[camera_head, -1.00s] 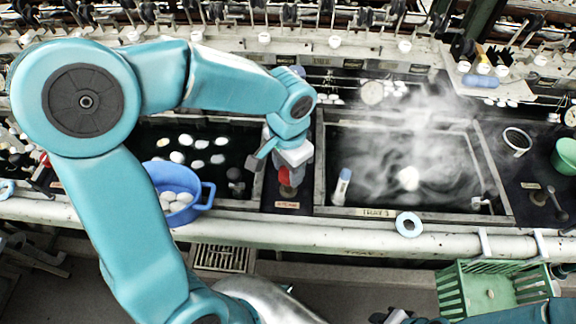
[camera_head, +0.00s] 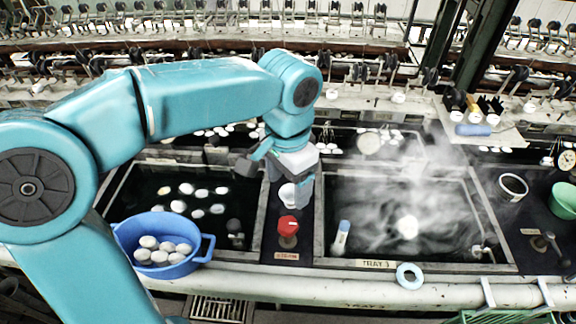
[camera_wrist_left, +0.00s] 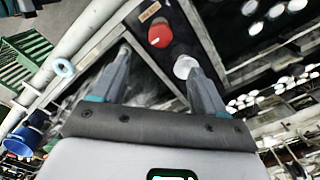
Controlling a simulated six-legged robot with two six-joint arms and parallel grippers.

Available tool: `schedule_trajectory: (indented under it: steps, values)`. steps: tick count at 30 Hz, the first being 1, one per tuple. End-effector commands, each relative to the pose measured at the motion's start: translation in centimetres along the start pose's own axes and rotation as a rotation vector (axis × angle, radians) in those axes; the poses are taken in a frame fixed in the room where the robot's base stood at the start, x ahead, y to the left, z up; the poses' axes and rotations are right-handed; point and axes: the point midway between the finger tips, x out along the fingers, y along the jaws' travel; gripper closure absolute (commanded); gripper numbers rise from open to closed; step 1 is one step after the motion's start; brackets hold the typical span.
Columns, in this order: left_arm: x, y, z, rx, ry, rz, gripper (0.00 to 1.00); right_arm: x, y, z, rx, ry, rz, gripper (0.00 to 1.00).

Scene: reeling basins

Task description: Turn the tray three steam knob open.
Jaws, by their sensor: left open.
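The red steam knob (camera_head: 288,226) stands on the dark strip between two basins, left of the steaming basin labelled as a tray (camera_head: 375,264). A small plate with lettering lies in front of the knob. My left gripper (camera_head: 278,180) is open and empty, above and behind the red knob, apart from it. In the left wrist view the red knob (camera_wrist_left: 160,34) lies beyond the spread fingertips (camera_wrist_left: 159,58), and a round white piece (camera_wrist_left: 184,66) shows near one finger. My right gripper is not in view.
A blue colander (camera_head: 158,245) with cocoons sits at the left front edge. A blue-capped white tube (camera_head: 341,238) leans in the steaming basin. A pale blue ring (camera_head: 409,276) lies on the front rail. A green bowl (camera_head: 565,200) is at far right.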

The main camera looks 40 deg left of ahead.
Motion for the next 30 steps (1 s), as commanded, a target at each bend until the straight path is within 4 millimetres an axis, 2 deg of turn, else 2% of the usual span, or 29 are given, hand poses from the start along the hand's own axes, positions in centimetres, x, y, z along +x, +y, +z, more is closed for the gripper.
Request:
schedule_trajectory:
  steps: [1, 3, 7, 25, 28, 30]
  values:
    - [-1.1, 0.0, 0.0, 0.000, 0.004, 0.000, 0.27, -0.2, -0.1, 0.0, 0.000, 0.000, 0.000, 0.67]
    - [-2.1, 0.0, -0.1, 0.001, 0.003, -0.001, 0.27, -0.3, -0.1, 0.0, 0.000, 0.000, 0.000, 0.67]
    - [-3.1, 0.0, 0.0, 0.000, 0.001, 0.000, 0.27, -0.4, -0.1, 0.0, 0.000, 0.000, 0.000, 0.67]
    - [-3.4, 0.0, 0.0, 0.000, -0.001, 0.000, 0.27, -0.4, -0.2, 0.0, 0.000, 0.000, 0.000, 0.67]
    - [-4.6, 0.0, 0.0, 0.000, 0.000, 0.000, 0.27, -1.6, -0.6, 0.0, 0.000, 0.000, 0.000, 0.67]
    - [-6.2, 0.0, 0.0, 0.000, 0.000, 0.000, 0.27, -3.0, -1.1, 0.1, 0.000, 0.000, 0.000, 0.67]
